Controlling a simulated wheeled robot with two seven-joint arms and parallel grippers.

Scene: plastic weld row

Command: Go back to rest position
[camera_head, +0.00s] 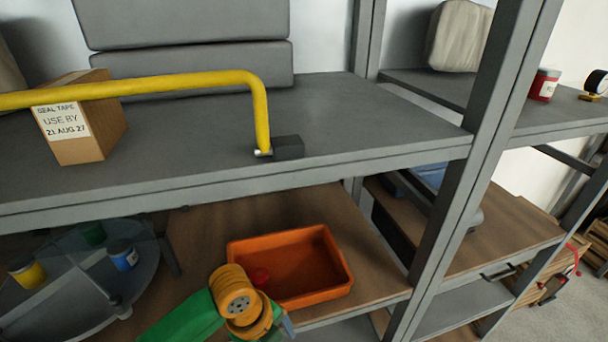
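A green and orange arm link of mine reaches in from the bottom edge, left of centre, in the head view. Its orange joint is in front of the near left corner of an orange bin (318,298). No gripper fingers show, so I cannot see what either gripper holds. My other arm is out of view.
A yellow bent bar (180,83) crosses above the upper grey shelf (385,125), ending at a dark block (287,147). A cardboard box (85,125) stands left. Yellow (27,272) and blue (123,256) cans sit on a round tray (75,298). Uprights stand right.

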